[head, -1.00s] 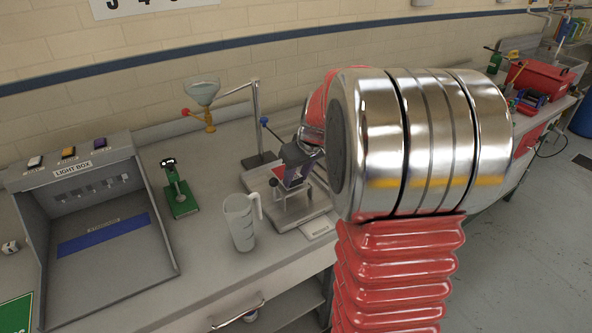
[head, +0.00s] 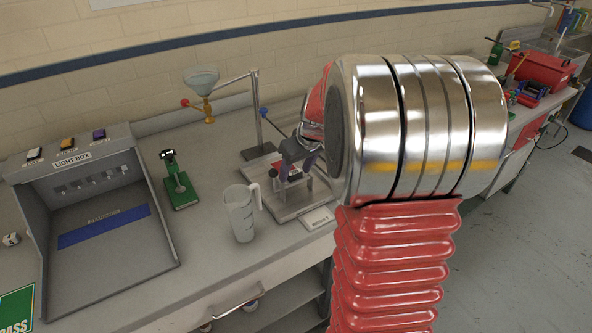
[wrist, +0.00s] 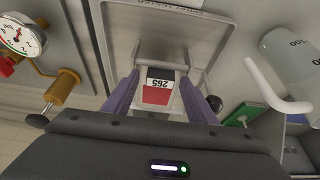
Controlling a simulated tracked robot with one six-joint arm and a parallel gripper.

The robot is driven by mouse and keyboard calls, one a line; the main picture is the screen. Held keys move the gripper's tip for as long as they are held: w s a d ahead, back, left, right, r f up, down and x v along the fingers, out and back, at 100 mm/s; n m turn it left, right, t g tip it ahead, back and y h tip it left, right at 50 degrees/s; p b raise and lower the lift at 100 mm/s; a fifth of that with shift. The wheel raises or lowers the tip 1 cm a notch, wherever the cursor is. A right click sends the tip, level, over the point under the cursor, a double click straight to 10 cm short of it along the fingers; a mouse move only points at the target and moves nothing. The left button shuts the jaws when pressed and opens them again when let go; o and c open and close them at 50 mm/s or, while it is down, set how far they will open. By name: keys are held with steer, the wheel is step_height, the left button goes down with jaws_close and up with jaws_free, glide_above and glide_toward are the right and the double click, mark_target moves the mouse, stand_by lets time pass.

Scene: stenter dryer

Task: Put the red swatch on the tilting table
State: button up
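The red swatch (wrist: 157,95), a small card with red and black parts and a white band reading 265, sits on the small raised table (wrist: 177,50) over a metal tray in the wrist view. The swatch (head: 294,173) shows partly in the head view, behind my gripper. My gripper (wrist: 158,85) is open, with its two purple fingers on either side of the swatch and a narrow gap at each side. In the head view my gripper (head: 300,165) is low over the table, and my arm hides part of that area.
A clear measuring jug (head: 240,215) stands close to the left of the tray (head: 305,197). A green device (head: 180,190) and the light box (head: 100,215) are further left.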

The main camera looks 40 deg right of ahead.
steer(key=shift+o, duration=0.4)
steer(key=v, duration=1.3)
steer(key=shift+s+r, duration=0.15)
steer(key=shift+r, duration=0.2)
steer(key=shift+d+m, duration=0.1)
steer(key=shift+m, duration=0.2)
steer(key=s+a+f, duration=0.2)
steer(key=s+a, duration=0.6)
steer(key=a, duration=0.4)
steer(key=s+a+f+n+t, duration=0.1)
steer(key=s+a+f, duration=0.1)
steer(key=s+a, duration=0.7)
steer(key=a, duration=0.3)
steer(key=shift+a, duration=0.35)
